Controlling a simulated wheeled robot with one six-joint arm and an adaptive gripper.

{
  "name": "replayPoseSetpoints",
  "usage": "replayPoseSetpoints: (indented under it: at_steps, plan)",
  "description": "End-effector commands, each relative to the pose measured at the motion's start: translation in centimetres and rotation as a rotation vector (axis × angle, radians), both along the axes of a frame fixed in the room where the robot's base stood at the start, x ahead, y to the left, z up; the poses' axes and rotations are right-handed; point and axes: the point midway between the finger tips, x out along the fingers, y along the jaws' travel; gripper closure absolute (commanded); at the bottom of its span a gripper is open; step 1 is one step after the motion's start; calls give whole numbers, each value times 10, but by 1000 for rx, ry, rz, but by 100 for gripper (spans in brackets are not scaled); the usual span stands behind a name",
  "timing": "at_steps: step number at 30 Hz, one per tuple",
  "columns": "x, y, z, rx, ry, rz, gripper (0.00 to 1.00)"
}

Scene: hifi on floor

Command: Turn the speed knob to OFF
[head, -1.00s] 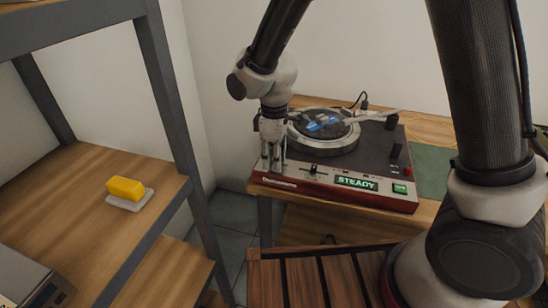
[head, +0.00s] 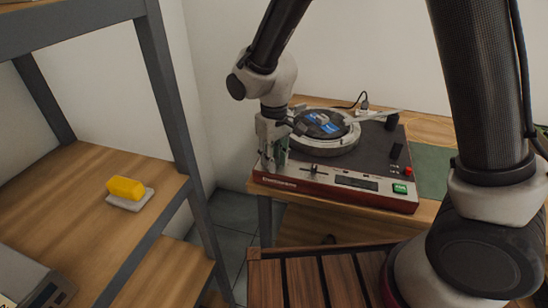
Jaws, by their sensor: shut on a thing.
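The record player (head: 330,185) has a dark red front and stands on a wooden table by the wall. Its platter (head: 325,128) carries a dark disc with a blue label. My gripper (head: 272,166) points down at the front left corner of its top panel. The fingers are shut on the speed knob, which they hide, so its pointer and markings cannot be read. The small display (head: 357,183) on the front right of the panel is dark. A green lit button (head: 399,188) is to its right, with a red button (head: 408,171) behind.
A slider (head: 314,169) is just right of the fingers. A shelf with a yellow block (head: 125,188) stands at the left. A slatted wooden surface (head: 310,278) is in front.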

Motion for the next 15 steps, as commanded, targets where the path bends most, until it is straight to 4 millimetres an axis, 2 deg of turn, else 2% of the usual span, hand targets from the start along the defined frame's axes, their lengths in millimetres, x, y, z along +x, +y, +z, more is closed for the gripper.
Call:
replayPoseSetpoints:
  at_steps: [12, 13, 15]
  plan:
    - [0, 0, 0, 1, -1, -7, 97]
    - [0, 0, 0, 1, -1, -7, 71]
    - [0, 0, 0, 1, -1, -7, 58]
